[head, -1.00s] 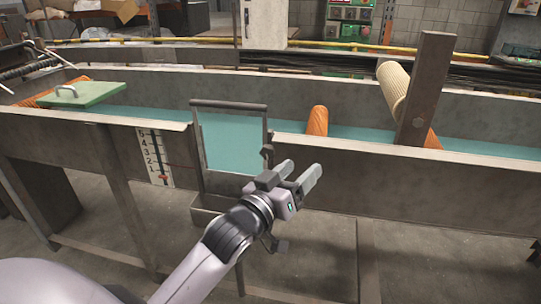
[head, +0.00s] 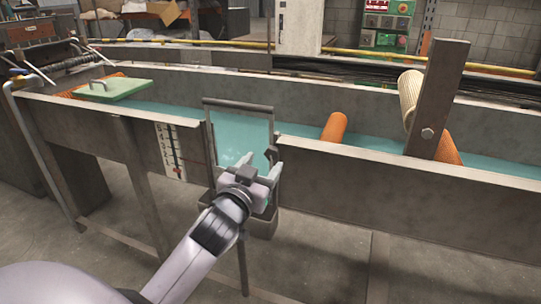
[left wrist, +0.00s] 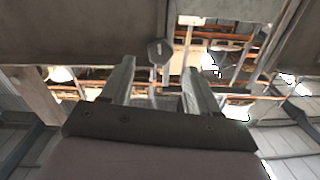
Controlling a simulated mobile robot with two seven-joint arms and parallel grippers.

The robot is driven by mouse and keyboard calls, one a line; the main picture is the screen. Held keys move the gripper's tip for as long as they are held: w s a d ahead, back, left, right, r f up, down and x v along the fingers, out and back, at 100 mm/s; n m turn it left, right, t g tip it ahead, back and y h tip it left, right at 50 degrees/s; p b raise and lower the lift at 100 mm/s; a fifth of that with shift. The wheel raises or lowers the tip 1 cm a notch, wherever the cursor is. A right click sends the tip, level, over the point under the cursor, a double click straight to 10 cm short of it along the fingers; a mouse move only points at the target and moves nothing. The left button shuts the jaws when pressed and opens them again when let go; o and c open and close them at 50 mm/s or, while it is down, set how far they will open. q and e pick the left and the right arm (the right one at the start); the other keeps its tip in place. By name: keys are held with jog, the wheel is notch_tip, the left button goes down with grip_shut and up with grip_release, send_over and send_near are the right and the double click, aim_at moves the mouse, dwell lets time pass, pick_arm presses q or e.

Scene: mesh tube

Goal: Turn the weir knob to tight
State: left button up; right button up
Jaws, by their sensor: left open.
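The weir is a grey metal frame (head: 238,104) with a top bar, set in a gap in the near channel wall, with teal water showing through it. A small dark weir knob (head: 271,155) sits on its right post, partly hidden by my gripper. In the left wrist view the knob (left wrist: 159,50) is a dark grey many-sided head on a thin stem, seen just past the fingertips and roughly between them. My left gripper (head: 262,168) is open at the weir's right post, close to the knob. The wrist view also shows it empty (left wrist: 161,75). My right gripper is out of view.
The long channel wall (head: 355,178) runs across the view. Orange tubes (head: 334,127), a ribbed cream roll (head: 409,98) and an upright post (head: 437,98) stand at the right.

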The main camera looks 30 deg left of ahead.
aim_at(271, 154)
pick_arm(q)
jog(key=shift+x, duration=2.7)
